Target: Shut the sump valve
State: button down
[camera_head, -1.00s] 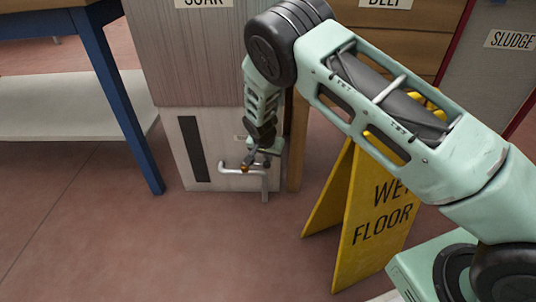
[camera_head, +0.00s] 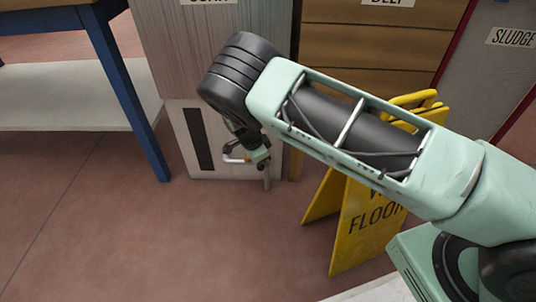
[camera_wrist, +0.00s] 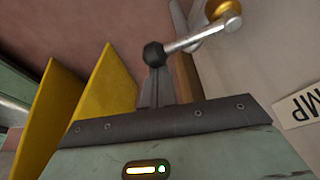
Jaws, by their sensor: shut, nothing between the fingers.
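The sump valve (camera_wrist: 222,10) shows a brass hub at the top of the wrist view. Its silver lever (camera_wrist: 183,43) slants down-left from the hub and ends in a black ball knob. My gripper (camera_wrist: 158,85) is shut and empty. Its fingers point up at the black knob and overlap it in the wrist view; whether they touch is unclear. In the head view my gripper (camera_head: 260,158) is just right of the valve.
A yellow wet-floor sign (camera_head: 365,235) stands right of the valve, under my arm. A blue-legged table (camera_head: 135,100) with a low shelf stands at left. A partly cut label ending in "MP" (camera_wrist: 305,103) is on the cabinet.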

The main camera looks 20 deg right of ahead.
jog(key=a+m, duration=0.1)
jog(key=a+m+g, duration=0.1)
jog(key=shift+s+m, duration=0.4)
jog(key=a+m+g+b, duration=0.1)
jog(key=a+m, duration=0.2)
jog(key=shift+s+a, duration=0.1)
jog(key=shift+s, duration=0.1)
jog(key=shift+a, duration=0.1)
jog(key=shift+r, duration=0.1)
